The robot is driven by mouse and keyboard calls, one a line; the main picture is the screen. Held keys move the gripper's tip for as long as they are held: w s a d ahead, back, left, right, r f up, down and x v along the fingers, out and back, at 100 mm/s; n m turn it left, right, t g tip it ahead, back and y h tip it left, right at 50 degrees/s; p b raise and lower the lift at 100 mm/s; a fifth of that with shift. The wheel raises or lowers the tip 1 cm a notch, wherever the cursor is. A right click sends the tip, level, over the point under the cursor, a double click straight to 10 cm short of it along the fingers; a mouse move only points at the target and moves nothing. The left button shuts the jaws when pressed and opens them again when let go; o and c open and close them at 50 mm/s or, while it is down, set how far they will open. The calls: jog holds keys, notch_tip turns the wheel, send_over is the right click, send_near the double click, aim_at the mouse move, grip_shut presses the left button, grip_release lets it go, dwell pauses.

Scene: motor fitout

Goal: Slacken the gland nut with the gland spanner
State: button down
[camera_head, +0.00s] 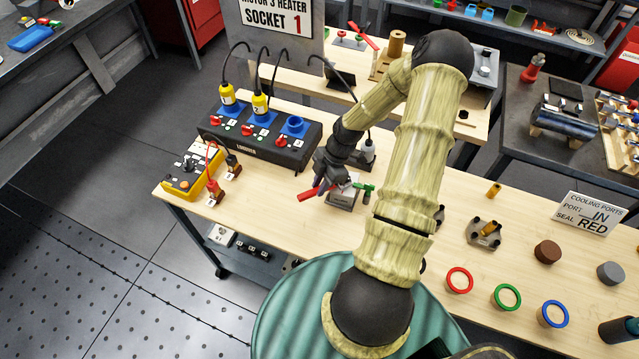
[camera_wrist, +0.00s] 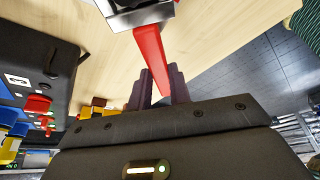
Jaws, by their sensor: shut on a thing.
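A red flat handle, which looks like the gland spanner (camera_head: 306,195), sits at the left of a small grey block (camera_head: 341,202) on the bench. My gripper (camera_head: 319,186) reaches down over it from above. In the wrist view, the red spanner (camera_wrist: 151,50) runs from the block (camera_wrist: 138,14) at the top down between the two dark fingers of my gripper (camera_wrist: 161,80). The fingers are shut on its handle. The spanner's far end meets the block. I cannot make out the gland nut, which is hidden or too small to tell.
A green-handled fitting (camera_head: 366,189) stands right beside the block. A dark socket box (camera_head: 258,148) with yellow plugs is at the left, and a yellow meter (camera_head: 190,176) with leads is at the bench's left end. Coloured rings (camera_head: 507,297) lie at the right.

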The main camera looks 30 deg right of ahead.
jog(key=shift+s+n, duration=0.35)
jog(key=shift+n, duration=0.15)
jog(key=shift+s+n+g+p, duration=0.4)
jog(key=shift+s+n, duration=0.05)
jog(key=shift+n, duration=0.15)
dwell(0.8)
jog(key=shift+s+a, duration=0.15)
jog(key=shift+a, duration=0.85)
jog(key=shift+s+a, duration=0.1)
jog(key=shift+a, duration=0.85)
jog(key=shift+r, duration=0.15)
notch_tip(320, 180, up, 6)
jog(key=p, duration=0.5)
